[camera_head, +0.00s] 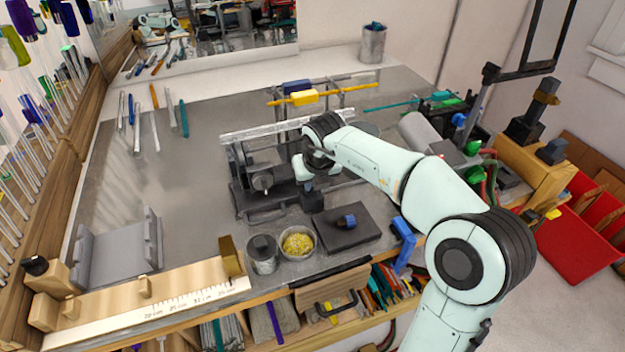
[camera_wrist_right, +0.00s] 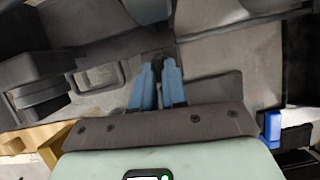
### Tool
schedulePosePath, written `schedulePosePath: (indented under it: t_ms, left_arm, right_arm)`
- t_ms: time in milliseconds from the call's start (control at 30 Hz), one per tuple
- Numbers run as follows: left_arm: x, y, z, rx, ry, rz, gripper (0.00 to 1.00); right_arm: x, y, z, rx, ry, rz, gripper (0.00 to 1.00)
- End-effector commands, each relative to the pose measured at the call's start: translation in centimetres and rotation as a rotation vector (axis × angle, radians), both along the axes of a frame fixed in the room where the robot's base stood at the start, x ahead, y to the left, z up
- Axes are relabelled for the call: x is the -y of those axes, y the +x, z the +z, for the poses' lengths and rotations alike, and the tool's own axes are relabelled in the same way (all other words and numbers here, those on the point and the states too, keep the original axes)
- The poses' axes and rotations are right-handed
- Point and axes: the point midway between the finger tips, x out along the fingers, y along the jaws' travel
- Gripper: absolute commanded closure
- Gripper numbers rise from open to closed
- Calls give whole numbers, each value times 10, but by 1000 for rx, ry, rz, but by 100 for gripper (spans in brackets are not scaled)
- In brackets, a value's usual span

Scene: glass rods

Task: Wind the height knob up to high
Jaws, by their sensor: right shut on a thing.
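My right gripper (camera_head: 305,175) reaches in from the right over the grey bench, beside the dark glass-working machine (camera_head: 262,180). In the right wrist view my gripper's two blue fingers (camera_wrist_right: 157,72) are close together. They are shut on a small dark part (camera_wrist_right: 158,57), which I take to be the height knob; the fingers cover most of it. Its setting and any scale marks cannot be read. In the head view the wrist and arm hide the knob. My left gripper is not in view.
A dark pad with a blue-topped piece (camera_head: 345,222), a bowl of yellow bits (camera_head: 298,242) and a grey can (camera_head: 262,253) stand near the front edge. A yellow clamp (camera_head: 304,97) on a rod is behind. The bench's left middle (camera_head: 185,180) is clear.

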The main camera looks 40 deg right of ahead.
Motion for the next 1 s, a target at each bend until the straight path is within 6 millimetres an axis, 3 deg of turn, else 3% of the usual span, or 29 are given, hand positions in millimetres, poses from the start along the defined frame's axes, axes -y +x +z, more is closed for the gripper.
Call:
schedulePosePath:
  t_ms: [167, 200, 267, 667, 1000]
  left_arm:
    - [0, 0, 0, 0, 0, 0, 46]
    - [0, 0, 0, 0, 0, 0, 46]
    - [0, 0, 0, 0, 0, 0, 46]
    - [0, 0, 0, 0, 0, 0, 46]
    - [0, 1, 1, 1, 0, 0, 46]
  right_arm:
    - [0, 1, 0, 2, 0, 0, 100]
    - [0, 1, 0, 2, 0, 0, 81]
    - [0, 1, 0, 2, 0, 0, 62]
    - [-1, -2, 7, 3, -1, 0, 62]
    - [-11, -25, 70, 8, -1, 1, 62]
